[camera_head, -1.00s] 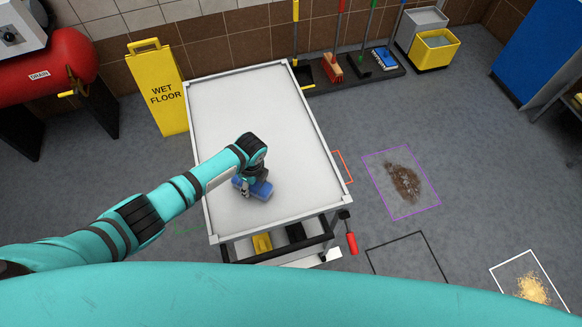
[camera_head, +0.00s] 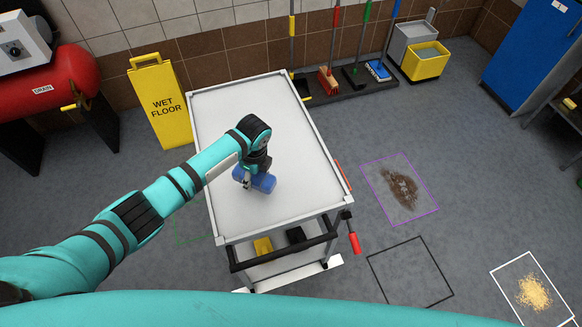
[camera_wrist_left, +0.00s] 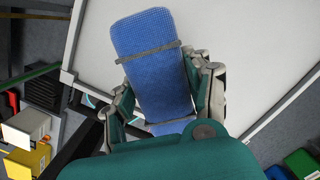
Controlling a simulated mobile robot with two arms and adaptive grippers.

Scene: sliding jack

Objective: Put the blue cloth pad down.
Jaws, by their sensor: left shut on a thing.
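The blue cloth pad (camera_head: 262,182) is in my left gripper (camera_head: 246,182), over the white top of the cart (camera_head: 225,115). In the left wrist view the pad (camera_wrist_left: 153,65) is a blue block with a grey band around it, between the fingers of my left gripper (camera_wrist_left: 165,85). The gripper is shut on it. I cannot tell whether the pad touches the cart top or hangs a little above it. My right gripper is not in view.
The cart top around the pad is clear. A yellow wet floor sign (camera_head: 163,105) stands left of the cart. A brown dirt patch (camera_head: 402,187) lies on the floor to the right. A red-handled tool (camera_head: 353,240) hangs at the cart's near right corner.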

